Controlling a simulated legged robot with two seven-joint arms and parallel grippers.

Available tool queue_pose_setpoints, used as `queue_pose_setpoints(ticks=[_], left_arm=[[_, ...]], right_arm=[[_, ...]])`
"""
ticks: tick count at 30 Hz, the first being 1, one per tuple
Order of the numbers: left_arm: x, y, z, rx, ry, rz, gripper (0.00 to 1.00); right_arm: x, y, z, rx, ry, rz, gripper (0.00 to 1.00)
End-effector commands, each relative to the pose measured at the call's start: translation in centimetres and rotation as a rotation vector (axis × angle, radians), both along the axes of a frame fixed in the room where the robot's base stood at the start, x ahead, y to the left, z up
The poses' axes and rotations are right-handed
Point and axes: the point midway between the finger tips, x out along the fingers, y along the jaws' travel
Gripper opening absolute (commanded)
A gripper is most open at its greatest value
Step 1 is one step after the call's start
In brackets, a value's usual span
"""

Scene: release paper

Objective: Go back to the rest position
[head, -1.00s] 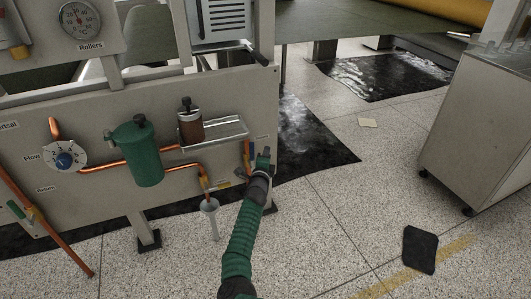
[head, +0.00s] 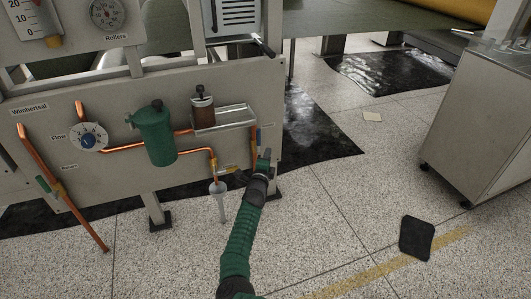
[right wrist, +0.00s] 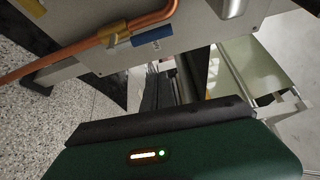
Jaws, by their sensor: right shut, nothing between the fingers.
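My right gripper (head: 262,163) is at the end of my green right arm, in front of the lower right corner of the grey machine panel (head: 110,185). In the head view it overlaps the area beside the copper pipe and the yellow valve piece; contact cannot be told. It is shut and empty. In the right wrist view my green gripper body fills the bottom, with the dark fingers (right wrist: 168,88) beyond it. My left gripper is out of view.
The panel carries a green canister (head: 155,135), a small brown bottle (head: 203,110), a flow dial (head: 88,137) and copper pipes. A grey cabinet (head: 480,130) stands right.

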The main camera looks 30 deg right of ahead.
Motion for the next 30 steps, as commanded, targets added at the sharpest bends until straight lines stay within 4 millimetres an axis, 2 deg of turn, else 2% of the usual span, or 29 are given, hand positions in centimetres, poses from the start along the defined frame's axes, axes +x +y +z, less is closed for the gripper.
queue_pose_setpoints(ticks=[6,8,10,11,12,14,15,16,18,20,21,23,25,26,27,28,29,30], left_arm=[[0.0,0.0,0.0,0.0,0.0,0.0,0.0],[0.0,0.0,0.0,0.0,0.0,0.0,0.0],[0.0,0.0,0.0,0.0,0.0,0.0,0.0],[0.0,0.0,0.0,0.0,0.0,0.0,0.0],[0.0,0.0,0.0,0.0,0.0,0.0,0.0],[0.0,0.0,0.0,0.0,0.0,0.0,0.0],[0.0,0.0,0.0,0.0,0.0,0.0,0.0],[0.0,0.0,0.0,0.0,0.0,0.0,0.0],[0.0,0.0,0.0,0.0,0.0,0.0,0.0],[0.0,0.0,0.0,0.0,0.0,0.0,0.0],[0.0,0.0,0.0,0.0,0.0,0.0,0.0],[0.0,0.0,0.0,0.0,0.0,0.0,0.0],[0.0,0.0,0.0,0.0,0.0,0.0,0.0],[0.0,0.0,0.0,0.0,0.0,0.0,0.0],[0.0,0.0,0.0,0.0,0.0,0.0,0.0],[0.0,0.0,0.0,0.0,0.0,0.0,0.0],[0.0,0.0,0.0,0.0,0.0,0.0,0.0],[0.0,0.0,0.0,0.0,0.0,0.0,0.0]], right_arm=[[-0.3,-0.5,0.3,0.013,-0.016,-0.013,0.0],[-1.1,-1.8,1.3,0.057,-0.067,-0.049,0.0],[-3.2,-4.6,3.0,0.157,-0.186,-0.131,0.0],[-4.6,-6.2,3.8,0.217,-0.258,-0.181,0.0],[-7.0,-8.5,4.6,0.312,-0.374,-0.262,0.0],[-11.4,-11.8,5.1,0.479,-0.581,-0.402,0.0],[-14.8,-13.6,4.7,0.595,-0.731,-0.507,0.0],[-17.3,-14.4,4.0,0.686,-0.85,-0.59,0.0],[-22.8,-14.7,1.4,0.89,-1.131,-0.796,0.0],[-26.4,-13.1,-1.4,1.045,-1.354,-0.974,0.0],[-28.2,-11.2,-3.1,1.139,-1.495,-1.095,0.0],[-30.1,-7.2,-5.3,1.264,-1.686,-1.28,0.0],[-31.4,-1.4,-6.9,1.38,-1.879,-1.504,0.0],[-31.7,1.3,-7.2,1.42,-1.95,-1.602,0.0],[-32.0,4.9,-7.2,1.464,-2.03,-1.727,0.0],[-32.3,7.4,-7.0,1.486,-2.08,-1.814,0.0],[-32.5,9.8,-6.7,-1.431,2.021,1.806,0.0],[-32.8,12.7,-6.0,-1.36,1.941,1.787,0.0]])
